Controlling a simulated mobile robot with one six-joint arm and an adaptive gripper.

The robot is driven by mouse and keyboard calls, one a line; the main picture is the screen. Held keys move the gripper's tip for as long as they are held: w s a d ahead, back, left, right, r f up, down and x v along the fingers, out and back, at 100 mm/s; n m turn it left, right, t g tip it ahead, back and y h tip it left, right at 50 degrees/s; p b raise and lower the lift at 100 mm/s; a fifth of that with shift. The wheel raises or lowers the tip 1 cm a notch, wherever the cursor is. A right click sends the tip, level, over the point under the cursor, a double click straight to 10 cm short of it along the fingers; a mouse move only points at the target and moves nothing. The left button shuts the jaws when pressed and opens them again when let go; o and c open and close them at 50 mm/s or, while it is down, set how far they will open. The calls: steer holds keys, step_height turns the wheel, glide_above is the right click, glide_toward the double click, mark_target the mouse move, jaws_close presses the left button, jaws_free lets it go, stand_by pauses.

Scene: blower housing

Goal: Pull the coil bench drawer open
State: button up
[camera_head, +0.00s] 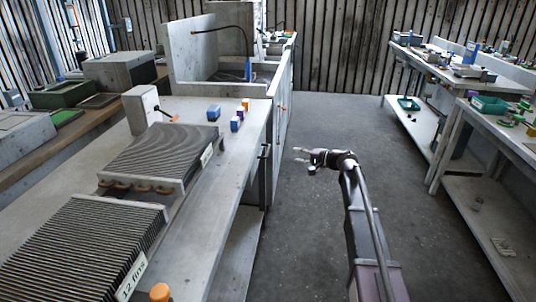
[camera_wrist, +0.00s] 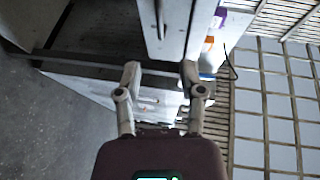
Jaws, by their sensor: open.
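The coil bench (camera_head: 228,180) runs along the left in the head view. A dark bar handle (camera_head: 265,150) stands out from its aisle side, near the far end of its top. My gripper (camera_head: 299,155) is in the aisle just right of the handle, pointing left at it, with a gap between. In the wrist view my gripper (camera_wrist: 160,70) has its fingers spread and nothing between them. The handle (camera_wrist: 160,18) lies beyond the fingertips, roughly in line with the gap, against a pale drawer front (camera_wrist: 178,38). The drawer appears closed; its front is seen nearly edge-on in the head view.
Finned coils (camera_head: 160,152) and small blue blocks (camera_head: 214,112) lie on the bench top. A sink unit (camera_head: 215,55) adjoins its far end. Two grey workbenches (camera_head: 470,105) stand on the right. The dark aisle floor (camera_head: 325,120) between is clear.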

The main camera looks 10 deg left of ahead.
mark_target(268, 150)
steer(key=shift+a, duration=0.15)
steer(key=b+x, duration=0.2)
steer(key=x, duration=1.1)
steer(key=shift+w+a+f, duration=0.15)
steer(key=shift+a+f, duration=0.05)
steer(key=shift+a, duration=0.05)
jaws_close()
